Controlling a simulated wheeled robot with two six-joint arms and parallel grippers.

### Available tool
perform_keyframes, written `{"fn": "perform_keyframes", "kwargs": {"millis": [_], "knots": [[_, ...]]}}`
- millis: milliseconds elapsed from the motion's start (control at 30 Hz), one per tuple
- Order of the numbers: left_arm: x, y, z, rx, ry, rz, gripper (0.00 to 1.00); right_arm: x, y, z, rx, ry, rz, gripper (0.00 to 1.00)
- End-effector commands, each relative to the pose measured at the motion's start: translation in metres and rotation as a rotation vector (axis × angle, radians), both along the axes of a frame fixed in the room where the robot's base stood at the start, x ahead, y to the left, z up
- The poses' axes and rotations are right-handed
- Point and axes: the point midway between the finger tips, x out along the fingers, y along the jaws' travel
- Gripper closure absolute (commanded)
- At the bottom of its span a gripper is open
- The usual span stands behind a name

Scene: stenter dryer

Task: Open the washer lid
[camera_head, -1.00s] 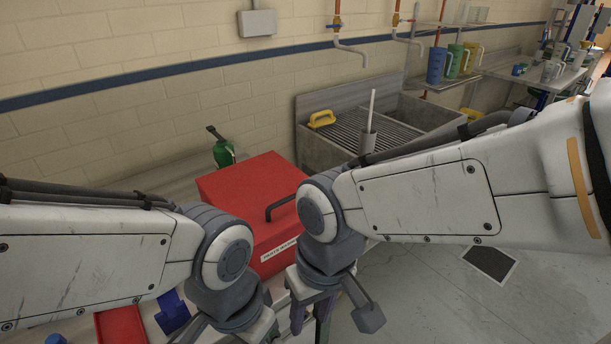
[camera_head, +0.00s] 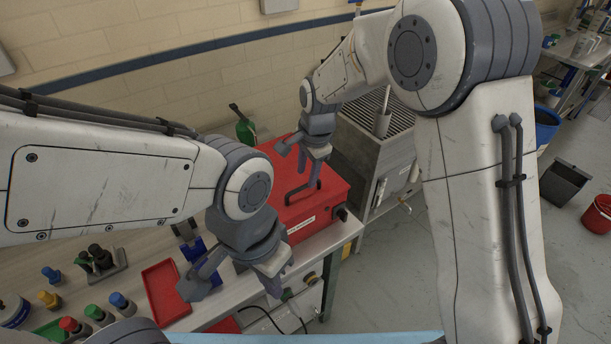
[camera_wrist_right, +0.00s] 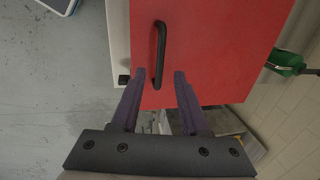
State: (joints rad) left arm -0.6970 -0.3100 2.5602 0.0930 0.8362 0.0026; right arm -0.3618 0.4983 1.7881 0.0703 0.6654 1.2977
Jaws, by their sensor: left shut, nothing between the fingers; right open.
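The washer is a red box with a white label on its front, on the bench in the head view. Its flat red lid (camera_head: 335,190) looks closed and fills the upper part of the right wrist view (camera_wrist_right: 215,45). A black bar handle (camera_wrist_right: 160,55) sits on the lid; it also shows in the head view (camera_head: 305,193). My right gripper (camera_head: 309,172) is over the lid at the handle. In the wrist view its open fingers (camera_wrist_right: 160,76) point at the handle's near end; contact cannot be told. My left gripper (camera_head: 272,287) is shut and empty, in front of the bench edge.
A red tray (camera_head: 165,290) and several small bottles (camera_head: 98,315) are on the bench at left. A green can (camera_head: 245,130) stands behind the washer. The floor at right has a red bucket (camera_head: 598,215).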

Motion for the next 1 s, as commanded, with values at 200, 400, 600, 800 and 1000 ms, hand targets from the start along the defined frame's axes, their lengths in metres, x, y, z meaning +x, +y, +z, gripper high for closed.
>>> {"fn": "perform_keyframes", "kwargs": {"millis": [200, 400, 600, 800, 1000], "knots": [[0.0, 0.0, 0.009, 0.0, 0.0, 0.001, 1.0, 0.004, 0.003, -0.028, 0.0, 0.002, 0.001, 0.55], [0.0, 0.0, 0.01, 0.0, 0.0, 0.0, 1.0, 0.006, 0.004, -0.035, 0.0, -0.001, 0.002, 0.55], [0.0, 0.0, 0.009, 0.0, 0.0, 0.0, 1.0, 0.006, 0.004, -0.035, 0.0, -0.001, 0.002, 0.59], [0.0, 0.0, 0.009, 0.0, 0.0, 0.0, 1.0, 0.006, 0.004, -0.035, 0.0, -0.001, 0.003, 1.0], [0.0, 0.0, 0.009, 0.0, 0.0, 0.0, 1.0, 0.006, 0.004, -0.035, 0.0, -0.001, 0.003, 1.0]]}}
